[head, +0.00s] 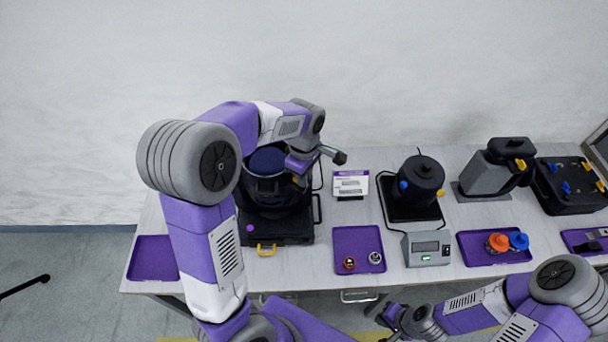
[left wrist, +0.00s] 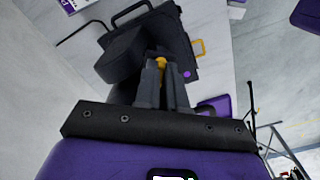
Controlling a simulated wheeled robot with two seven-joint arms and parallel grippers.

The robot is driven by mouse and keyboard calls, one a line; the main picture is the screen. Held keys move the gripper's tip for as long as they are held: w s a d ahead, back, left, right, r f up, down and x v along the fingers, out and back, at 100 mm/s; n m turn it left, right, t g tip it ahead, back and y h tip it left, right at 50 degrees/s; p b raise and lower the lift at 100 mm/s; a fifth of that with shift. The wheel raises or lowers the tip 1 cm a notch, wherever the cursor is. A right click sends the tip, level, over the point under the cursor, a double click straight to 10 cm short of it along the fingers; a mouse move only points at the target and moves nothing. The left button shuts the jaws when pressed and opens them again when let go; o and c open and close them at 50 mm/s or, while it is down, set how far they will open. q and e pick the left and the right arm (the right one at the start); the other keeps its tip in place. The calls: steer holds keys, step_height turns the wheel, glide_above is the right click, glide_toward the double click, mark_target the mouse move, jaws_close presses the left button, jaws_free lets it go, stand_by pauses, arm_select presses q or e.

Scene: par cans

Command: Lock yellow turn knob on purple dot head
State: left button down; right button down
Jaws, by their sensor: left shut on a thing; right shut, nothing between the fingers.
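The purple dot head is a black par can (head: 262,190) on a black base at the left of the table. Its purple dot (head: 250,228) lies on the base's front left and also shows in the left wrist view (left wrist: 187,74). My left gripper (head: 297,178) reaches down at the head's right side. In the left wrist view its fingers (left wrist: 161,75) are shut on the yellow turn knob (left wrist: 160,67), which shows partly between the tips. The knob's lock state cannot be told. My right gripper (head: 392,318) is shut and empty, low in front of the table.
A yellow clip (head: 266,249) is on the base's front edge. To the right are a purple tray (head: 345,240) with small parts, a second black head (head: 422,178), a grey display box (head: 427,248) and a tray with orange and blue knobs (head: 480,252). An empty purple tray (head: 150,262) lies at left.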

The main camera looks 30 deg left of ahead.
stand_by(0.4)
arm_select(q)
steer(key=c, duration=1.2)
jaws_free()
steer(key=shift+r, duration=0.1)
step_height(320, 180, up, 8)
steer(key=shift+f+p, duration=0.25)
steer(key=shift+p, duration=0.05)
